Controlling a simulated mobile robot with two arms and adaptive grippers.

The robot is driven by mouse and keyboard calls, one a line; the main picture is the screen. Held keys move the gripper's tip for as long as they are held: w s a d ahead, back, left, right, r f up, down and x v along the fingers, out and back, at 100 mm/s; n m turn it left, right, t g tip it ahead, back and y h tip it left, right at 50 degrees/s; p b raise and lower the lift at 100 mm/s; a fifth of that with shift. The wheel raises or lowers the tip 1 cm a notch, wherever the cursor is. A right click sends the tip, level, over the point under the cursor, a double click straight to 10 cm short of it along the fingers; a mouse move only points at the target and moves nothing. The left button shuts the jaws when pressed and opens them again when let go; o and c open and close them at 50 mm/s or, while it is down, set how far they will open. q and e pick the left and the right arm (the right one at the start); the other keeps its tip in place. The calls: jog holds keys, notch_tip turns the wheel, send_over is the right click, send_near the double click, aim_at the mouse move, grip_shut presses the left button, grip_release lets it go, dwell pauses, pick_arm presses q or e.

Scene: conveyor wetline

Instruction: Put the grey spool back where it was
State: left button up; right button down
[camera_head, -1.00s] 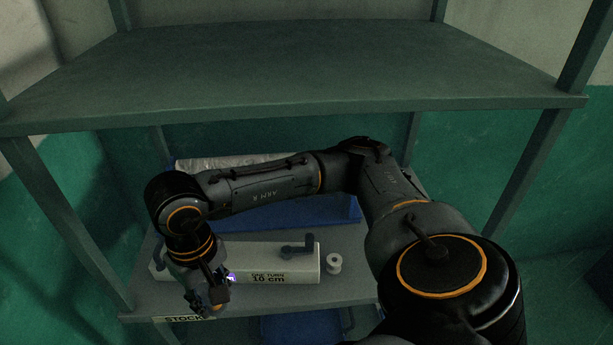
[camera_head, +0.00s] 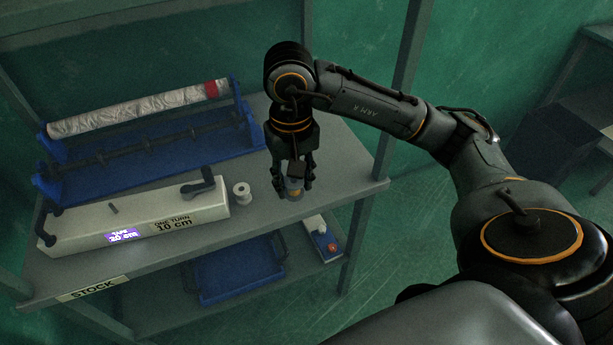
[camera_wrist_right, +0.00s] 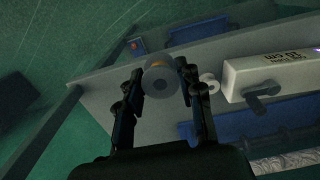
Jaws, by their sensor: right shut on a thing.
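My right gripper (camera_head: 294,186) is over the right part of the stock shelf (camera_head: 340,190), pointing down. It is shut on the grey spool (camera_wrist_right: 158,80), which sits between the fingertips in the right wrist view. In the head view the spool (camera_head: 294,193) shows only partly, below the fingers. I cannot tell whether it touches the shelf. A white spool (camera_head: 242,195) stands on the shelf left of the gripper; it also shows in the right wrist view (camera_wrist_right: 209,83). My left gripper is not in view.
A white dispenser box (camera_head: 75,232) marked "ONE TURN 10 cm", with a crank, stands left of the white spool. Behind it is a blue rack (camera_head: 160,155) with a silvery roll. Below are a blue tray (camera_head: 240,283) and a small device with a red button (camera_head: 331,247).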

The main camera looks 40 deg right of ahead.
jog(key=w+d+f+p, duration=0.1)
jog(key=w+d+f, duration=0.1)
jog(key=w+f, duration=0.1)
jog(key=w+d+f+p, duration=0.1)
jog(key=w+d+f, duration=0.2)
jog(key=w, duration=0.1)
jog(key=w+d+f+p, duration=0.1)
jog(key=w+d+f, duration=0.1)
jog(key=w+f, duration=0.1)
jog(key=shift+w+d, duration=0.3)
jog(key=shift+w, duration=0.05)
jog(key=shift+w+f, duration=0.15)
jog(key=shift+f, duration=0.05)
notch_tip(320, 180, down, 3)
jog(key=shift+w+d+p, duration=0.1)
jog(key=shift+d+p, duration=0.05)
jog(key=shift+p, duration=0.7)
jog(key=shift+f, duration=0.2)
jog(key=shift+f, duration=0.1)
